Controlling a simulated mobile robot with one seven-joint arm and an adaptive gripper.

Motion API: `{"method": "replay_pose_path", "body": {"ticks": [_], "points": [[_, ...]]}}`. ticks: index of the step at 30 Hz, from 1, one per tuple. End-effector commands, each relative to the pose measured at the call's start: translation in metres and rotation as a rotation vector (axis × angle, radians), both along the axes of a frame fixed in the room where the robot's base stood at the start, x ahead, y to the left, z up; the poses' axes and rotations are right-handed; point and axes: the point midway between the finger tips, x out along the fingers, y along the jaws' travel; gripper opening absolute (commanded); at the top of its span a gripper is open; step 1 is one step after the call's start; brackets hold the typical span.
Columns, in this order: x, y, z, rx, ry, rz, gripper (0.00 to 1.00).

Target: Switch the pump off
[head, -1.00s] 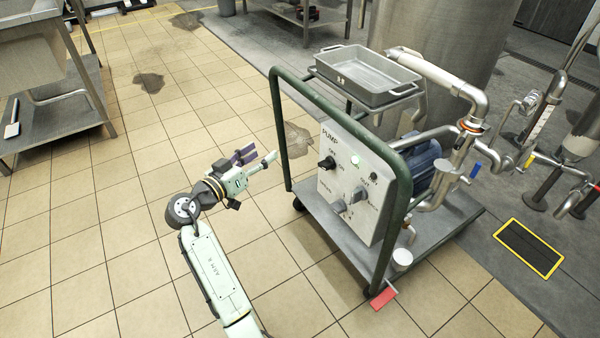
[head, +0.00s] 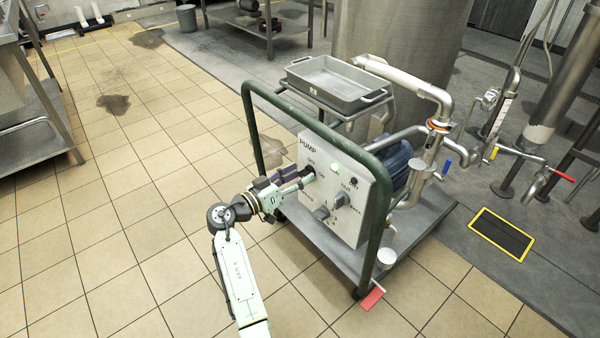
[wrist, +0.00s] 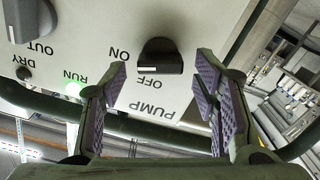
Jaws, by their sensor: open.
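The pump panel (head: 316,152) is a pale box on a green-framed cart. Its black OFF/ON knob (wrist: 160,52) is in the upper middle of the wrist view, where the lettering is upside down. The white mark on the knob lies towards the ON side. The green RUN lamp (wrist: 73,89) is lit; it also shows in the head view (head: 335,169). My gripper (head: 305,177) is open at the panel, its purple-padded fingers (wrist: 160,76) on either side of the knob. Gaps show beside the knob, and I see no contact. In the head view my fingers largely hide the knob.
A grey selector knob (head: 322,213) sits lower on the panel. The cart's green tube frame (head: 256,130) rises close beside my gripper. A metal tray (head: 338,78) is on top.

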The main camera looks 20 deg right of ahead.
Motion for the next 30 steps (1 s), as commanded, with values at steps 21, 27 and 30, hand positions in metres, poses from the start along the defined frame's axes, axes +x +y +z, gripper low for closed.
{"method": "replay_pose_path", "body": {"ticks": [21, 27, 30], "points": [[0.0032, -0.0086, -0.0004, 0.0, 0.0, 0.001, 0.35], [0.0032, -0.0086, -0.0003, 0.0, 0.0, 0.001, 0.22], [0.0032, -0.0086, -0.0003, 0.0, 0.0, 0.001, 0.15]]}}
